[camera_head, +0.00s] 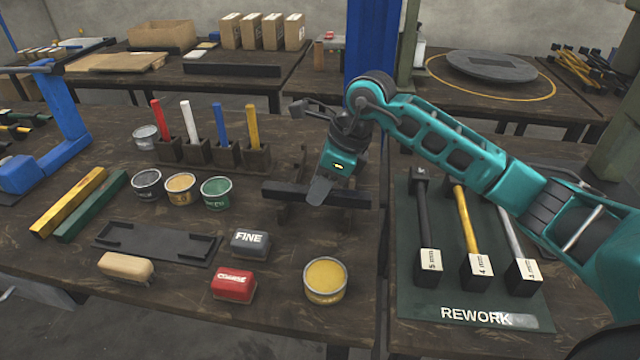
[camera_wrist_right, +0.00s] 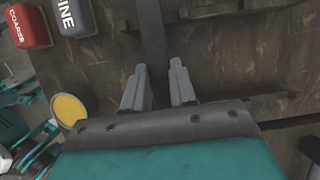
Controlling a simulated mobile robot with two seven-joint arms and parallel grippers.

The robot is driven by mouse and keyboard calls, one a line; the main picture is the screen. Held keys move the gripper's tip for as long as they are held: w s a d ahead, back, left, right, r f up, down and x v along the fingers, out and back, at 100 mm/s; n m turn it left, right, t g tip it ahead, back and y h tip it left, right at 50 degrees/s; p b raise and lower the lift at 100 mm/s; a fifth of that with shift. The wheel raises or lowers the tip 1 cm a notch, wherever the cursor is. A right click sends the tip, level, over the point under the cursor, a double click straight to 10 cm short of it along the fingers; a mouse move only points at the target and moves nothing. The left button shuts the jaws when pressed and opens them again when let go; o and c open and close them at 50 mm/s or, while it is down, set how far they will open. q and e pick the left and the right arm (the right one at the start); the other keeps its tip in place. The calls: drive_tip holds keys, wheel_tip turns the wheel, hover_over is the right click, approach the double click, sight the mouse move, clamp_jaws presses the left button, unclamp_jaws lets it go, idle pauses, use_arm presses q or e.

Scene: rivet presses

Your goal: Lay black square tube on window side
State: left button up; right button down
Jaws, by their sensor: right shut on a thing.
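The black square tube (camera_head: 352,198) lies level across a dark stand (camera_head: 283,215) near the middle of the workbench. My right gripper (camera_head: 320,192) reaches down onto it and is shut on it partway along its length. In the right wrist view the tube (camera_wrist_right: 153,35) runs up between the two fingers of the right gripper (camera_wrist_right: 160,80). The fingers and wrist hide part of the tube in the head view. My left gripper is not in view.
A yellow tube (camera_head: 68,201) and a green tube (camera_head: 92,205) lie at the left. Paint cans, upright coloured handles in blocks, a black tray (camera_head: 150,245), FINE (camera_head: 250,243) and COARSE (camera_head: 233,285) blocks surround the stand. A REWORK mat (camera_head: 430,305) holds hammer-like tools at right.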

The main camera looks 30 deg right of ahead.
drive_tip(key=shift+f, duration=0.35)
drive_tip(key=c, duration=1.4)
unclamp_jaws()
drive_tip(key=o, duration=0.5)
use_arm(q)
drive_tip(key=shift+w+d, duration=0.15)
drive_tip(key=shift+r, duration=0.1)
use_arm(e)
drive_tip(key=shift+r, duration=0.3)
use_arm(q)
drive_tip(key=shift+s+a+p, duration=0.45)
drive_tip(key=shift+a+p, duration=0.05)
drive_tip(key=shift+p, duration=0.35)
use_arm(e)
drive_tip(key=v, duration=1.2)
drive_tip(key=shift+r, duration=0.2)
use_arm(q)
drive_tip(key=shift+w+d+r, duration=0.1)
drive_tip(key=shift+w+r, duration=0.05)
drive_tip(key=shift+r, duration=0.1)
use_arm(e)
drive_tip(key=shift+w, duration=0.1)
